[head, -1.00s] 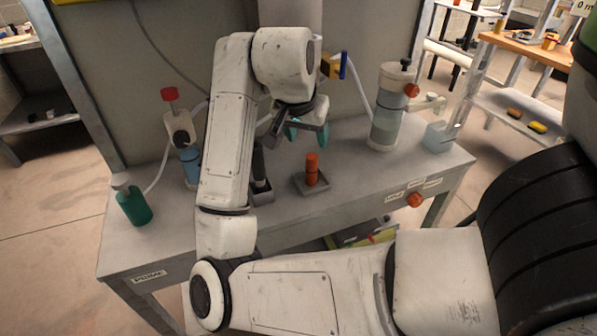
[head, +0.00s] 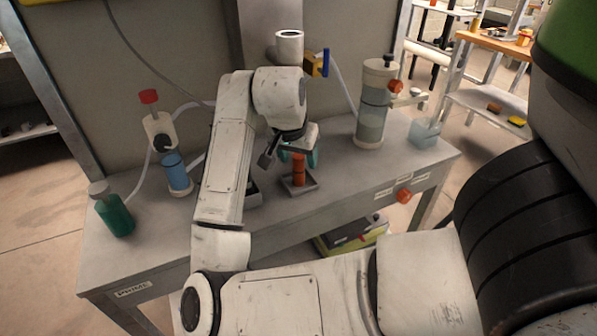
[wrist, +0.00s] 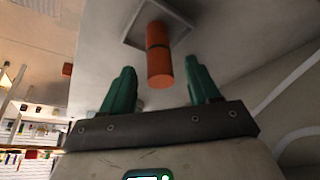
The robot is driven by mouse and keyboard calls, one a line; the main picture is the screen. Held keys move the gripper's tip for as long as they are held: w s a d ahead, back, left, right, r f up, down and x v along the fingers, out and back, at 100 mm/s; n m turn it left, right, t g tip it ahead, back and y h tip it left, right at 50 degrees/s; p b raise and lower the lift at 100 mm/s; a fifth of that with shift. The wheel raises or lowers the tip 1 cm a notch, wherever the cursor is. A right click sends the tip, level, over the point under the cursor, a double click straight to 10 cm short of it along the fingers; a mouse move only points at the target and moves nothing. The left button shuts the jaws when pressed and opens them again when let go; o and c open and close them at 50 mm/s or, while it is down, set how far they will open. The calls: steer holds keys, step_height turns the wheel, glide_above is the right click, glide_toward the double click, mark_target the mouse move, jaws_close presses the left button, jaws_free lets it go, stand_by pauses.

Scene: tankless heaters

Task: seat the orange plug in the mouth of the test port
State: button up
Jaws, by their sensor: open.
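The orange plug (head: 298,172) stands upright in a small grey square holder (head: 308,187) on the bench; a dark ring circles it. My gripper (head: 298,156) is open just above it, its teal fingers partly hiding the plug's top. In the wrist view, the plug (wrist: 159,66) shows between the two green fingers (wrist: 160,72), with a gap on both sides. Its near end appears between the fingertips. A white open-topped pipe (head: 289,42) rises behind my arm; I cannot tell whether it is the test port.
A green bottle (head: 115,213) and a blue-filled cylinder (head: 176,172) stand left on the grey bench. A tall clear canister (head: 373,105) and an open tub (head: 424,133) stand right. An orange knob (head: 404,196) is on the bench front.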

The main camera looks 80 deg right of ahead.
steer(key=shift+x, duration=0.85)
jaws_close()
steer(key=shift+r, duration=0.1)
